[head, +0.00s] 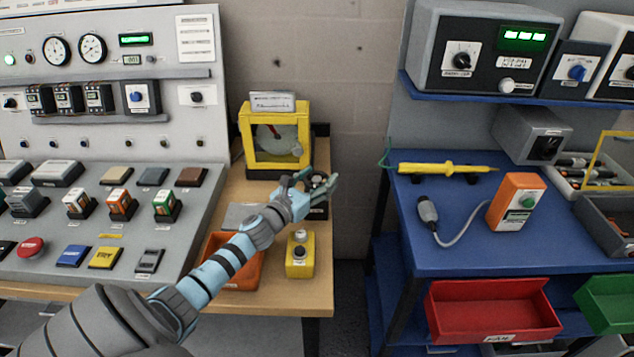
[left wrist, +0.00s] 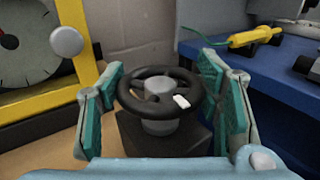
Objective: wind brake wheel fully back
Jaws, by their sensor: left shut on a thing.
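In the head view the wheel (head: 319,181) is partly covered by my gripper. My left gripper (head: 308,184) reaches it from the front left. Its two teal-padded fingers stand on either side of the rim in the left wrist view (left wrist: 163,90), shut on the wheel. My right gripper is not in view.
A yellow-framed dial gauge (head: 247,150) stands just behind the wheel. A yellow button box (head: 300,262) and an orange bin (head: 248,272) are close under my left arm. A control console (head: 190,235) is at left, a blue bench (head: 460,250) at right, across a gap.

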